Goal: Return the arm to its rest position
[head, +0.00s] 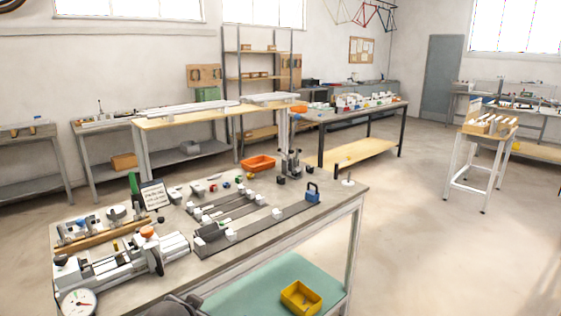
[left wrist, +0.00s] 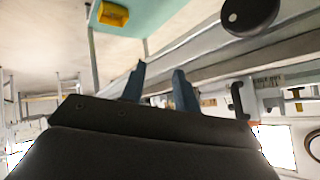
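My left gripper (left wrist: 158,82) shows in the left wrist view with its two blue-grey fingers apart and nothing between them. That view is turned over, and the gripper is beside the front edge of the workbench. A dark rounded part at the bottom of the head view (head: 178,306) appears to be my own arm; its fingers do not show there. My right gripper is in neither view.
The grey workbench (head: 285,233) carries a vise-like machine (head: 115,268), a dial gauge (head: 78,302), rails with white blocks and an orange tray (head: 258,163). A yellow bin (head: 300,298) sits on its green lower shelf (head: 245,296).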

